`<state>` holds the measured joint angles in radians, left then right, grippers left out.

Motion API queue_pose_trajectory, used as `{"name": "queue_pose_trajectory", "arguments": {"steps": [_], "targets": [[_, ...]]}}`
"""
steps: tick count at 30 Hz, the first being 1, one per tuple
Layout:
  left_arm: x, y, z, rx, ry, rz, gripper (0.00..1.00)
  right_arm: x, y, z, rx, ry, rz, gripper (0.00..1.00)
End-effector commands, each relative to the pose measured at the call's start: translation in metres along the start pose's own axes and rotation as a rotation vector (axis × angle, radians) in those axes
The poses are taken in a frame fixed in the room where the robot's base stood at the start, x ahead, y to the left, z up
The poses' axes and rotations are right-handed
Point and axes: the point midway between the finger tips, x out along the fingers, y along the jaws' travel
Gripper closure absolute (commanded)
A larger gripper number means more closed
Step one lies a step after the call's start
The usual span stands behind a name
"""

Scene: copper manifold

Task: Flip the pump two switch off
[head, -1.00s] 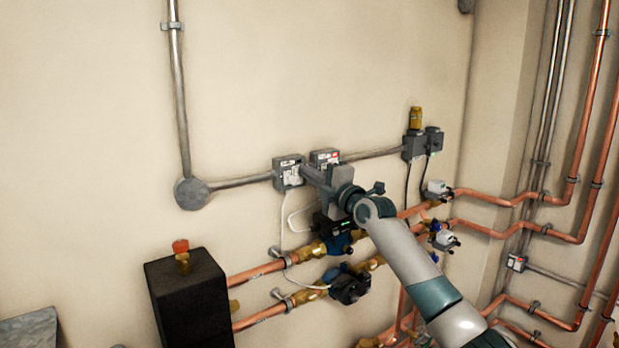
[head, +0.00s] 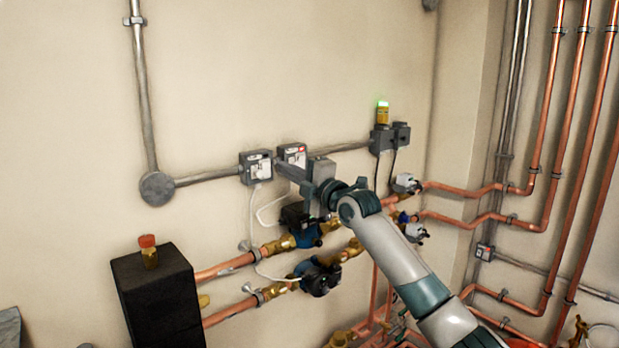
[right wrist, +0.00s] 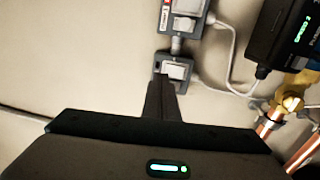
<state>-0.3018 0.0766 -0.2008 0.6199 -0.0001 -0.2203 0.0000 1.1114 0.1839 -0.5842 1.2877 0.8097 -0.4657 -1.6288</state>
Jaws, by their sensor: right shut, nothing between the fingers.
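Two grey switch boxes sit side by side on the wall, a left box (head: 256,167) and a right box (head: 292,155). Their lettering is too small to read, so I cannot tell which is pump two. My right gripper (head: 279,166) is shut and empty, its fingertips at the right edge of the left box. In the right wrist view the shut fingers (right wrist: 164,85) overlap the lower box (right wrist: 177,69), hiding part of it; contact cannot be told. The upper box (right wrist: 184,16) there has a red-marked label. My left gripper is not in view.
Two pumps (head: 302,226) (head: 318,278) on copper pipes are below the boxes, with white cables hanging near. A beacon (head: 383,113) glowing green stands above grey boxes at right. A black tank (head: 157,300) stands lower left. The wall above is clear.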

Motion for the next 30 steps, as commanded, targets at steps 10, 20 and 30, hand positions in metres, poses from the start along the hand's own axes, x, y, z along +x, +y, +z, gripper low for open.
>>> {"name": "queue_pose_trajectory", "arguments": {"steps": [10, 20, 30], "targets": [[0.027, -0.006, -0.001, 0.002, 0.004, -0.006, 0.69, -0.047, 0.008, 0.001, -0.003, -0.001, 0.002, 1.0], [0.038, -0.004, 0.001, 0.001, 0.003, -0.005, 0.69, -0.075, 0.018, 0.001, 0.0, -0.002, 0.0, 1.0], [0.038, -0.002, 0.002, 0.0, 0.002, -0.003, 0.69, -0.077, 0.019, 0.0, 0.0, -0.001, 0.0, 1.0]]}}
